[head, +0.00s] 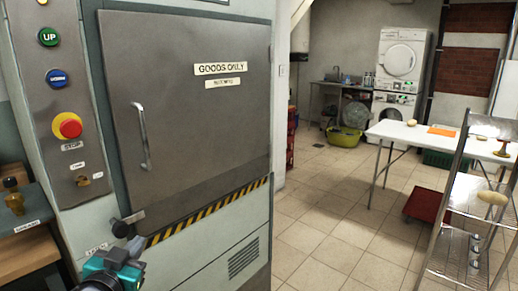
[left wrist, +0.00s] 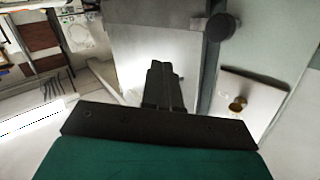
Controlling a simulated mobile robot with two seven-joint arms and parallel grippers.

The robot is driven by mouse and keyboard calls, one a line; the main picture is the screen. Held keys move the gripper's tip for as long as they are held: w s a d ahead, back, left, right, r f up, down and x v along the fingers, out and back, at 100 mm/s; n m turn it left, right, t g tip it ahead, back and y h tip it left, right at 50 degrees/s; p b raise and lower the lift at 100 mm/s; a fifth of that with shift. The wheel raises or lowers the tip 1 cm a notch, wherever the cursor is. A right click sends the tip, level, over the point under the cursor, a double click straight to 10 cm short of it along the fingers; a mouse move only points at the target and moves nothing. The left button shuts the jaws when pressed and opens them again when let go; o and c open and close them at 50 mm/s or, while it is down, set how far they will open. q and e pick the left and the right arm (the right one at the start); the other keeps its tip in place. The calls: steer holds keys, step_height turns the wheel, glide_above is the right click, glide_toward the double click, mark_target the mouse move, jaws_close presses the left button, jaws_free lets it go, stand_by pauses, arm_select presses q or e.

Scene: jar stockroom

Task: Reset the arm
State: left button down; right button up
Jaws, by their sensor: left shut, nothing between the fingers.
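My left gripper (head: 135,245) is low at the left in the head view, just below the dark latch (head: 125,226) at the bottom left corner of the goods lift door (head: 200,120). In the left wrist view its two dark fingers (left wrist: 160,68) lie together, with nothing between them. A round dark knob (left wrist: 221,26) shows beyond the fingers to the right, apart from them. The grey door looks shut; its upright handle (head: 143,136) is free. My right gripper is in neither view.
A panel with green, blue and red stop buttons (head: 67,126) is left of the door. A shelf with a brown bottle (head: 13,196) stands at far left. Tiled floor between is clear.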

arm_select(q)
steer(key=s+d+f+g+h, duration=0.1)
steer(key=s+d+f+g, duration=0.2)
steer(key=s+f, duration=0.8)
steer(key=s+d+f+g, duration=0.3)
steer(key=s+d+f, duration=0.2)
steer(key=s+f, duration=0.6)
steer(key=shift+f+n+h, duration=0.3)
steer(key=shift+f+h, duration=0.1)
steer(key=shift+f, duration=0.4)
steer(key=shift+w, duration=0.1)
stand_by(3.9)
